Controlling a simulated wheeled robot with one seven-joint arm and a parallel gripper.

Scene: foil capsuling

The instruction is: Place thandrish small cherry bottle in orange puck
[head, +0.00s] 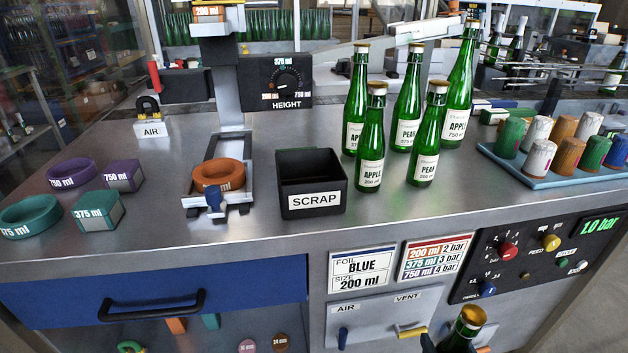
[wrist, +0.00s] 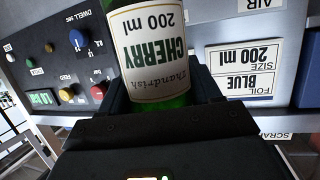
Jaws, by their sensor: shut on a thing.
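My gripper (wrist: 160,115) is shut on a green bottle (wrist: 152,60). Its white label reads "Thandrish CHERRY 200 ml", upside down in the wrist view. In the head view the held bottle (head: 465,328) shows only its gold-capped top at the bottom edge, in front of the control panel and below the bench top. The orange puck (head: 219,175) is a ring marked with a size, seated in the metal fixture on the bench at left of centre. Its opening looks empty. The bottle is well to the right of the puck and lower.
A black SCRAP bin (head: 312,184) stands just right of the puck. Several green bottles (head: 424,140) stand behind and right of it. A blue tray (head: 560,165) holds foil capsules. Purple (head: 72,173) and teal (head: 31,215) rings lie left. The front bench top is clear.

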